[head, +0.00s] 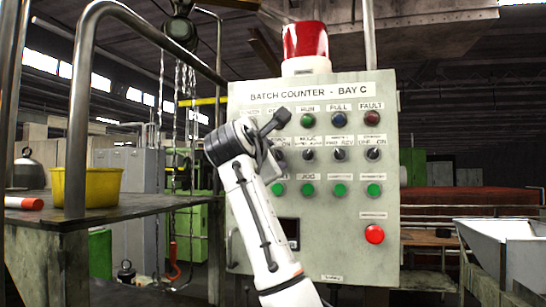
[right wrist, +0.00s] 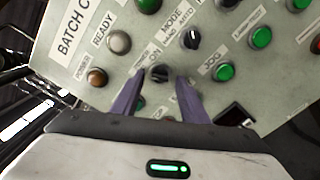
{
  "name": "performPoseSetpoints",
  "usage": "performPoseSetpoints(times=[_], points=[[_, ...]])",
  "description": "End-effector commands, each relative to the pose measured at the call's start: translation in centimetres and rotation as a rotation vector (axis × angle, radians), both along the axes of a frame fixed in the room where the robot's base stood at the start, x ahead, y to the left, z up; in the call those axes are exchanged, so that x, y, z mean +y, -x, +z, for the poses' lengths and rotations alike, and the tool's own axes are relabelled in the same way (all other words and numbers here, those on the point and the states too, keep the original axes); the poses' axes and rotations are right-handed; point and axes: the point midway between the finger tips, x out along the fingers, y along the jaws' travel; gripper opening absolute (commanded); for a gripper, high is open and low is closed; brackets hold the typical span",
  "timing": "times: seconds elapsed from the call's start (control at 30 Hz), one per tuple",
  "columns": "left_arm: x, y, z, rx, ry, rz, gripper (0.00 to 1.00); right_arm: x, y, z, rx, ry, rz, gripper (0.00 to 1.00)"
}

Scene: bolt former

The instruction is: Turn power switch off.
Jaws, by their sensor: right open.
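The control panel (head: 350,250), headed "BATCH COUNTER - BAY C", stands in front of me. My right gripper (head: 275,145) is at the panel's left column of controls and covers much of it in the head view. In the right wrist view the black power switch (right wrist: 158,73) is a rotary knob with an "ON" label beside it. My right gripper's two fingers (right wrist: 156,84) are open, one on each side of that knob. I cannot tell whether they touch it. The panel appears tilted in this view. My left gripper is not in view.
Near the switch are the MODE knob (right wrist: 191,38), the green JOG button (right wrist: 224,72) and the white READY lamp (right wrist: 119,41). A red button (head: 374,234) sits at the panel's lower right. A table with a yellow bucket (head: 88,188) stands left.

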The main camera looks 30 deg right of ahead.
Motion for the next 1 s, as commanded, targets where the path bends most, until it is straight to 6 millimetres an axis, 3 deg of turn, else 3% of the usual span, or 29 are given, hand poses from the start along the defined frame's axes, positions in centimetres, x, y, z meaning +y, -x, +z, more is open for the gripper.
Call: performPoseSetpoints(times=[0.5,1.0], points=[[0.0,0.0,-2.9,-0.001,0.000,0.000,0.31,6.7,5.7,-0.1,-0.001,0.002,0.002,0.40],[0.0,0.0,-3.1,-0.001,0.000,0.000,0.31,7.6,6.5,0.0,0.000,0.000,0.000,0.40]])
